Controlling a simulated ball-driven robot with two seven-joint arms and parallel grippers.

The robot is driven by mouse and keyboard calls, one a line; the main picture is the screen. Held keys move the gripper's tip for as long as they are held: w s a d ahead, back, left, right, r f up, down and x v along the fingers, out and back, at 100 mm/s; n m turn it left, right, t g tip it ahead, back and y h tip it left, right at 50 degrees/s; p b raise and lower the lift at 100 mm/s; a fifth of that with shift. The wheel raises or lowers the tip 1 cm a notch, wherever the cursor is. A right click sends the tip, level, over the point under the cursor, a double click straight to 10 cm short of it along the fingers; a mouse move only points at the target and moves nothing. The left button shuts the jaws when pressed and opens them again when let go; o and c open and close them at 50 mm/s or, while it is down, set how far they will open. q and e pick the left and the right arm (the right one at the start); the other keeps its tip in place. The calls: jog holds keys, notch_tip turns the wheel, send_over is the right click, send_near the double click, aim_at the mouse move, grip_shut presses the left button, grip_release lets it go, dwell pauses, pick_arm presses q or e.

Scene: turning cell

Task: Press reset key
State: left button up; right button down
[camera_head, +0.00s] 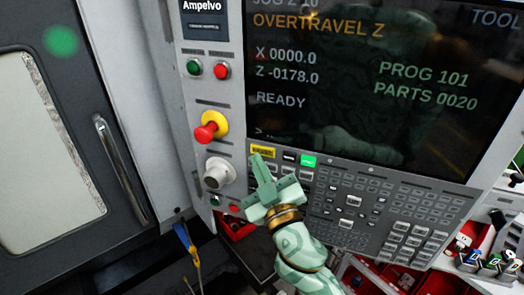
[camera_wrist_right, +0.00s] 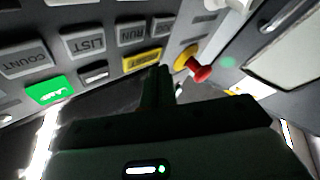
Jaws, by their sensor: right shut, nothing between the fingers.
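The control panel (camera_head: 375,215) carries rows of grey keys below its screen. A yellow key (camera_head: 263,151) sits at the upper left of the keys; its label is too small to read. It also shows in the right wrist view (camera_wrist_right: 142,60), just ahead of the fingers. My right gripper (camera_head: 257,160) is shut and empty, its fingertips close to the yellow key's lower edge. I cannot tell whether they touch the panel. The screen (camera_head: 375,80) reads OVERTRAVEL Z and READY. My left gripper is not in view.
A green lit key (camera_head: 308,160) is right of the yellow one. A red emergency stop button (camera_head: 207,132) on a yellow collar and a grey knob (camera_head: 217,173) stick out at left. Green (camera_head: 194,67) and red (camera_head: 221,70) buttons sit above. A machine door handle (camera_head: 122,168) is farther left.

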jog(key=shift+w, duration=0.1)
dwell(0.7)
jog(key=shift+w+d, duration=0.2)
jog(key=shift+w, duration=0.15)
jog(key=shift+w+d, duration=0.15)
jog(key=shift+w, duration=0.15)
dwell(0.8)
jog(key=shift+s, duration=0.1)
jog(key=shift+s+a, duration=0.3)
jog(key=shift+s, duration=0.3)
jog(key=shift+s+a, duration=0.4)
jog(key=shift+s, duration=0.4)
jog(key=shift+s+a, duration=0.35)
jog(key=shift+s, duration=0.4)
jog(key=shift+s+a, duration=0.4)
jog(key=shift+s, duration=0.4)
